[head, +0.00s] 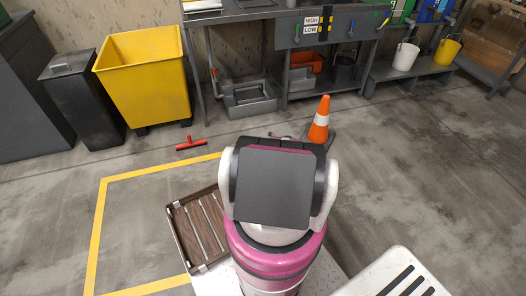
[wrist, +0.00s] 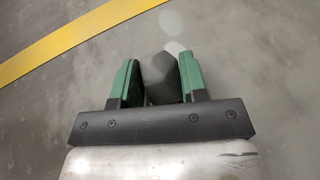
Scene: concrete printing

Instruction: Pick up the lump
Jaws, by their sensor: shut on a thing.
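The lump (wrist: 163,80) is a dark grey, angular piece. In the wrist view it sits between the two green fingers of my gripper (wrist: 159,64). My gripper is shut on it, with one finger on each side. Concrete floor shows beyond the fingertips; I cannot tell how far below the lump it lies. In the head view my arm hides the lump and the fingers.
An orange cone (head: 319,121) stands just beyond my arm. A red T-shaped tool (head: 191,144) lies on the floor near a yellow bin (head: 146,75). A brown slatted tray (head: 174,228) is left of my arm. A yellow floor line (head: 97,230) runs further left. The right floor is clear.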

